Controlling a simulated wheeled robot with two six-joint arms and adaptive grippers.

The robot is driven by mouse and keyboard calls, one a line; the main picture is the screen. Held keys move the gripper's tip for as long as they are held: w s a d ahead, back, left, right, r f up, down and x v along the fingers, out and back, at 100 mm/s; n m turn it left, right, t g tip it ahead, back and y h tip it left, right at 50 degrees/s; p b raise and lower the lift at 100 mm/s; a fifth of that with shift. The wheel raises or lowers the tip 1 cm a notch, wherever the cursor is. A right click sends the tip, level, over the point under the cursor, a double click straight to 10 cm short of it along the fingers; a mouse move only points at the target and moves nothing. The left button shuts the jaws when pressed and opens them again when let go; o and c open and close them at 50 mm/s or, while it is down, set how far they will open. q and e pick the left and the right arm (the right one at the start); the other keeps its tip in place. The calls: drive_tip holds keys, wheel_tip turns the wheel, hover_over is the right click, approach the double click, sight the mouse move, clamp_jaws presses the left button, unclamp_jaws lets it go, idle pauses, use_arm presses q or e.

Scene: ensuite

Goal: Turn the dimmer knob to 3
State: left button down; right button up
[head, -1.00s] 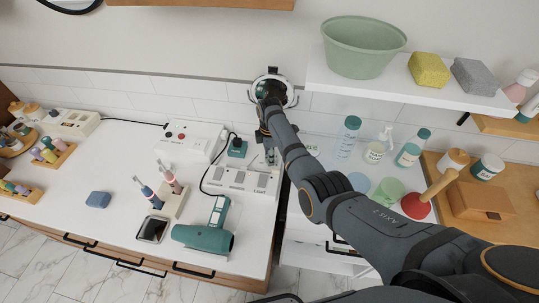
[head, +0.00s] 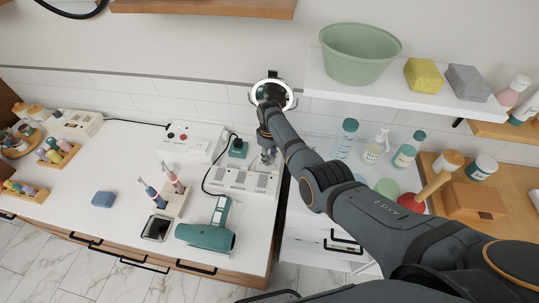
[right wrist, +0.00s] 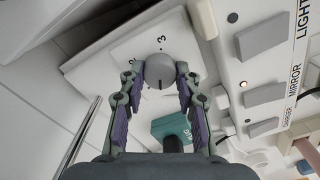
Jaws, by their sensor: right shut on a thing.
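The dimmer knob (right wrist: 159,71) is a round grey knob on a white plate (right wrist: 112,58), seen in the right wrist view. The digits 3 and 2 are printed on the plate beyond the knob. A short dark mark shows on the knob's side nearer the camera. My right gripper (right wrist: 157,76) is shut on the knob, with one finger on each side. In the head view my right gripper (head: 267,156) is over the back of the counter, and its wrist hides the knob. My left gripper is not in view.
A white switch panel (right wrist: 232,60) with grey rockers marked LIGHT, MIRROR and CHARGER stands close beside the gripper. A teal block (right wrist: 171,127) is near the right finger. A teal hair dryer (head: 207,232) lies on the counter (head: 120,245). A round mirror (head: 273,95) is behind my wrist.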

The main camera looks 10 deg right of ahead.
drive_tip(key=m, duration=0.4)
drive_tip(key=shift+w+r+m, duration=0.1)
drive_tip(key=shift+m, duration=0.2)
drive_tip(key=m, duration=0.4)
drive_tip(key=shift+m+p, duration=0.3)
drive_tip(key=shift+p, duration=0.05)
drive_tip(key=m, duration=0.4)
drive_tip(key=shift+d+m, duration=0.1)
drive_tip(key=shift+m, duration=0.2)
drive_tip(key=m, duration=1.3)
drive_tip(key=shift+m, duration=0.3)
drive_tip(key=m, duration=0.5)
drive_tip(key=shift+m, duration=2.3)
